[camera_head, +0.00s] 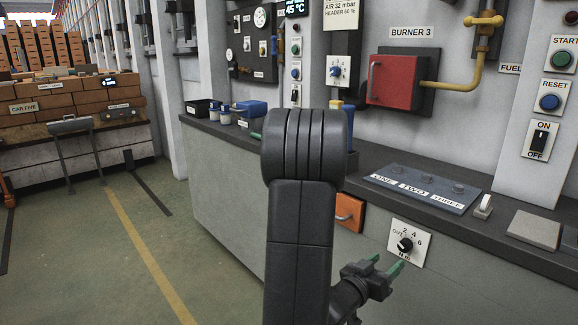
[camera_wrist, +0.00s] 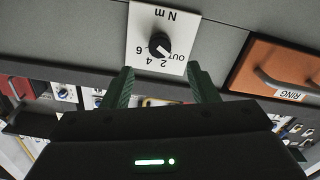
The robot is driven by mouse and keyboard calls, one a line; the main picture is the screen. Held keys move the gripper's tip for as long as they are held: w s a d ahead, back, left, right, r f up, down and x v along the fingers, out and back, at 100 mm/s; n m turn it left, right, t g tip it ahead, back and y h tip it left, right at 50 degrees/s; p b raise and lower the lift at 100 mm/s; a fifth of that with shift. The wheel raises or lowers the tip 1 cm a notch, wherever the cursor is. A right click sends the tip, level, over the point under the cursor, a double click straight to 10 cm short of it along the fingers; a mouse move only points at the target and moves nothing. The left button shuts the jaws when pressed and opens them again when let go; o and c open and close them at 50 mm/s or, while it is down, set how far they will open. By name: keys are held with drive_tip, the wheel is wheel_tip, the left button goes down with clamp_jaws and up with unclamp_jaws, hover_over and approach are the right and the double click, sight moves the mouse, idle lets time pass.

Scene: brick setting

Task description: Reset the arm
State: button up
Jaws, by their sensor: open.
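My gripper (camera_head: 385,268) is open, with two green fingers and nothing between them. In the head view it is at the lower middle right, in front of the grey bench front and just below the white dial plate (camera_head: 410,243). The plate has a black knob (camera_head: 405,244), numbers and "N m". In the wrist view my gripper (camera_wrist: 160,85) shows its fingers apart, with the knob (camera_wrist: 159,45) beyond and between them in the picture, upside down. I see a gap between the fingers and the knob in the head view.
An orange drawer (camera_head: 348,212) with a handle is left of the dial. The dark bench top (camera_head: 470,222) carries a ONE TWO THREE panel (camera_head: 422,187) and a grey block (camera_head: 534,229). A red burner door (camera_head: 394,81) is on the wall.

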sight(402, 247)
drive_tip(key=x, duration=0.8)
drive_tip(key=shift+w, duration=0.1)
drive_tip(key=v, duration=1.4)
drive_tip(key=x, duration=1.4)
drive_tip(key=shift+d+b, duration=0.2)
drive_tip(key=shift+b, duration=0.1)
drive_tip(key=shift+a+m, duration=0.2)
drive_tip(key=shift+m, duration=0.7)
drive_tip(key=m, duration=0.6)
drive_tip(key=m+p, duration=0.1)
drive_tip(key=m, duration=0.4)
drive_tip(key=shift+r+p, duration=0.1)
drive_tip(key=shift+p, duration=0.2)
drive_tip(key=shift+m+p, duration=0.7)
drive_tip(key=shift+m, duration=0.9)
